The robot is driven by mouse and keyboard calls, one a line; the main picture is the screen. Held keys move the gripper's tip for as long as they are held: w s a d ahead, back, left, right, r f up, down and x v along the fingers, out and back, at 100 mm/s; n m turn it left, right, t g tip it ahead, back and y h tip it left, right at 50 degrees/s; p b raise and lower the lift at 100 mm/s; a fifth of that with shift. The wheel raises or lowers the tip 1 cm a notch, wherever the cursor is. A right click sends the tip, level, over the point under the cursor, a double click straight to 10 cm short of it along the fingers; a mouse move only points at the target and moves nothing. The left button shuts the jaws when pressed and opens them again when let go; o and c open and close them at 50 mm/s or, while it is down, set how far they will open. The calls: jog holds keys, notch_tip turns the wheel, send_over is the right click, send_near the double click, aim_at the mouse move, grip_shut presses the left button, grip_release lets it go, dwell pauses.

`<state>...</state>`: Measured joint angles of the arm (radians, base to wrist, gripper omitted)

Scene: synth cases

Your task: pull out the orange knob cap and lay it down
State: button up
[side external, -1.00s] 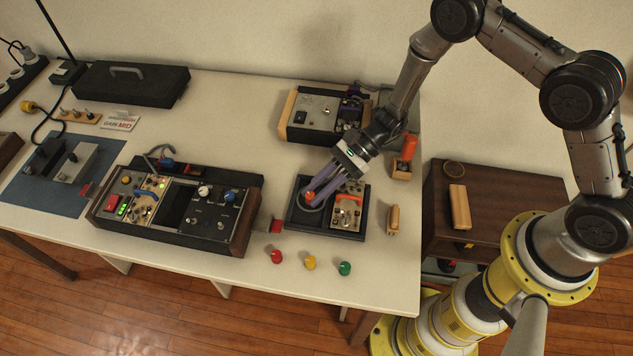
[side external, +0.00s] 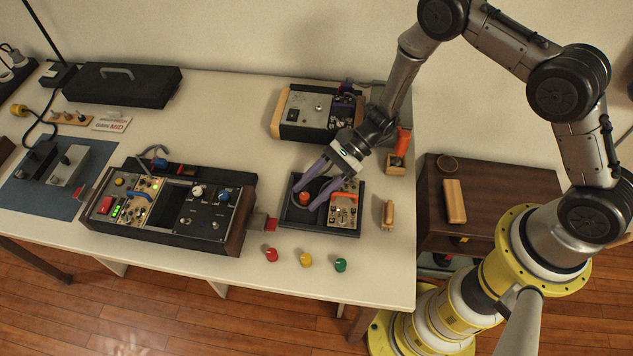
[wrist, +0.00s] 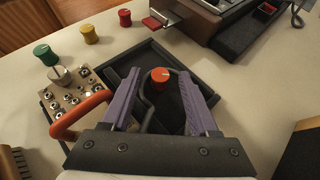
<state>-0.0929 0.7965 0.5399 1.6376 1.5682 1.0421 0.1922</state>
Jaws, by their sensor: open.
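The orange knob cap (side external: 305,198) sits in the left part of a black tray (side external: 333,233) at the table's front right. In the wrist view the cap (wrist: 160,75) shows round, with a pale mark on top. My gripper (side external: 304,200) is open over the tray, its two purple fingers on either side of the cap. In the wrist view there is a gap between the cap and each finger. A dark cable loops close to the cap. I cannot tell if the cap rests on the tray floor or on something below it.
A panel with an orange handle (side external: 345,196) fills the tray's right side. Red (side external: 272,255), yellow (side external: 306,260) and green (side external: 341,265) caps stand in front. A console (side external: 170,208) is at left, a wooden block (side external: 389,214) at right.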

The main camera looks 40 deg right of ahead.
jog(key=v, duration=1.3)
jog(key=shift+d+r, duration=0.15)
jog(key=shift+d, duration=0.15)
